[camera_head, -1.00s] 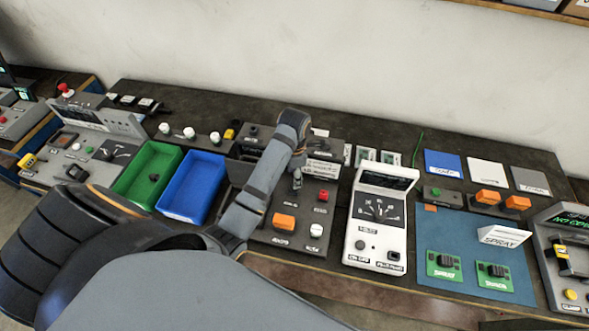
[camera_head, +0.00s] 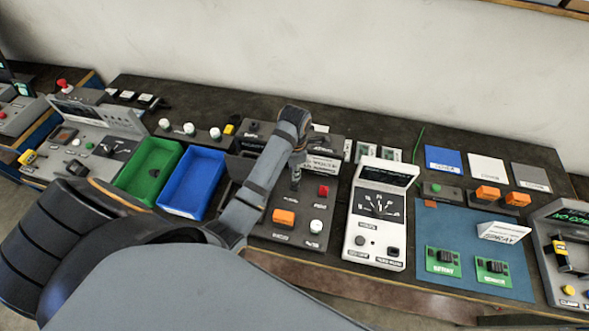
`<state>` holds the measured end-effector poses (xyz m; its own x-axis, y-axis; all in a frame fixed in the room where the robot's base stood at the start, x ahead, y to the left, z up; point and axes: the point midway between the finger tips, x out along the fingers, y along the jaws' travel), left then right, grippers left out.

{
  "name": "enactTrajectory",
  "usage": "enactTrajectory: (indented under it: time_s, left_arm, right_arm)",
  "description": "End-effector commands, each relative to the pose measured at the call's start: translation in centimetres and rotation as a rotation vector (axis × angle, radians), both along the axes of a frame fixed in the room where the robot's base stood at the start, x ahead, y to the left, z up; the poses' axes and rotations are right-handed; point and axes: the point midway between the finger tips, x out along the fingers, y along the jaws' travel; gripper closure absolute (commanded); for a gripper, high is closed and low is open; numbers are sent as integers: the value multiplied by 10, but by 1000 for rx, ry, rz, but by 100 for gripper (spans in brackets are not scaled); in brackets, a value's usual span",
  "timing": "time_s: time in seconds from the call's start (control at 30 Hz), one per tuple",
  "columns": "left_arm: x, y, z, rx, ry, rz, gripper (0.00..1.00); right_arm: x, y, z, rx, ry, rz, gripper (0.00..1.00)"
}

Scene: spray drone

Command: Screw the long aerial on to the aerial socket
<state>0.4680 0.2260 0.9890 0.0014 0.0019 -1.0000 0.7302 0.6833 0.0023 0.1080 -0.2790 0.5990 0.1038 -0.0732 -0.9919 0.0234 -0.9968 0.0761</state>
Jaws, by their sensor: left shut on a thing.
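My left arm reaches in from the left, and my left gripper (camera_head: 296,178) points down over the dark control box in the middle of the bench. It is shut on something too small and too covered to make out. A thin green rod (camera_head: 417,144) stands or leans near the back of the bench, right of the white meter; I cannot tell whether it is the long aerial. I cannot pick out the aerial socket. My right gripper is not in view.
The dark control box (camera_head: 268,232) carries orange, red and white buttons. Left of it are a blue bin (camera_head: 205,172) and a green bin (camera_head: 148,182). Right of it stand the white meter (camera_head: 378,232) and a blue mat (camera_head: 440,282) with green boards.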

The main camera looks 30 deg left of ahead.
Motion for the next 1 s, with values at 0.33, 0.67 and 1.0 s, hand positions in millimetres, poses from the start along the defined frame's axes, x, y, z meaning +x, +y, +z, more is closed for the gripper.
enactTrajectory:
  time_s: [0.33, 0.67, 1.0]
  left_arm:
    - [0, 0, 4, 0, 0, -190, 100]
    - [0, 0, 3, 0, 1, -392, 100]
    - [0, 0, -1, 1, 2, -970, 100]
  right_arm:
    - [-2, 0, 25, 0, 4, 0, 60]
    - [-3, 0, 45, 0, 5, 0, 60]
    - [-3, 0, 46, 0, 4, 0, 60]
